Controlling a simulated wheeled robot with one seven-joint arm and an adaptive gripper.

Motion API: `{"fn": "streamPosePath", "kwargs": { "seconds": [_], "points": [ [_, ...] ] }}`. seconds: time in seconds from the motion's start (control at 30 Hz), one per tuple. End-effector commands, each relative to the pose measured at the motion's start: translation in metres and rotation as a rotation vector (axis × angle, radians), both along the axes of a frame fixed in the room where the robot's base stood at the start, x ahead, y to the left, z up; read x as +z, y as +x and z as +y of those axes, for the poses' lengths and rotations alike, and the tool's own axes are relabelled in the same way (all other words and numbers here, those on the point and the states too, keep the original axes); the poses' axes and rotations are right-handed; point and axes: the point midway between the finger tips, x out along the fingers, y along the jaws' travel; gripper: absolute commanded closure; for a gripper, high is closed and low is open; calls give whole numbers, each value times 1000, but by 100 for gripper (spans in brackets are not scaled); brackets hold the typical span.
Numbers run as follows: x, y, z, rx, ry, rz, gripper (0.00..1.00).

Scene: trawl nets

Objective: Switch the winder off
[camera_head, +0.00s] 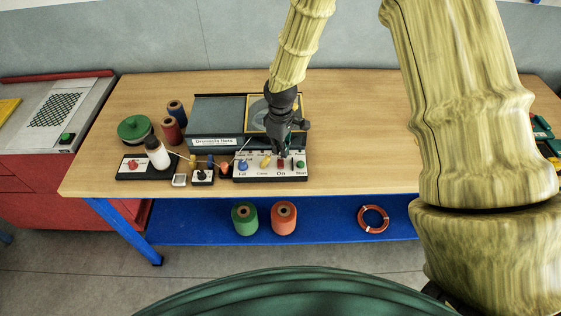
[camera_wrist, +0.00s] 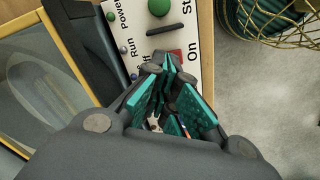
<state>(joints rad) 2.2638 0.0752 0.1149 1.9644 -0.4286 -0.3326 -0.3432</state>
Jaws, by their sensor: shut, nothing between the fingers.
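The winder (camera_head: 216,143) is a grey machine with a clear-topped box and a name label, standing at the back of the wooden table. Its white control panel (camera_head: 262,179) faces front, with a blue knob (camera_head: 242,166), a yellow control (camera_head: 265,162), a red switch (camera_head: 281,165) by the word "On" and a green button (camera_head: 301,164) by "Start". My gripper (camera_head: 283,150) is shut and empty, pointing down just over the panel near the red switch. In the wrist view the teal fingertips (camera_wrist: 168,62) overlap the red switch (camera_wrist: 177,53), partly hiding it. I cannot tell whether they touch it, nor its position.
A white bottle (camera_head: 157,153), a small box with a black knob (camera_head: 202,176) and thread spools (camera_head: 171,130) stand left of the panel. Green and orange spools (camera_head: 284,218) sit on the blue lower shelf (camera_head: 329,228). The table right of the winder is clear (camera_head: 360,135).

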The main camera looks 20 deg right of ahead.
Motion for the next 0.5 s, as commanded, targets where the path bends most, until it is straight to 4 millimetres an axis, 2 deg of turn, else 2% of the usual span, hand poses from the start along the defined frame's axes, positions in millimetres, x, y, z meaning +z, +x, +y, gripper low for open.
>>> {"fn": "streamPosePath", "kwargs": {
  "seconds": [0.5],
  "points": [
    [32, 0, 0, 1, 0, 1, 100]
  ]
}}
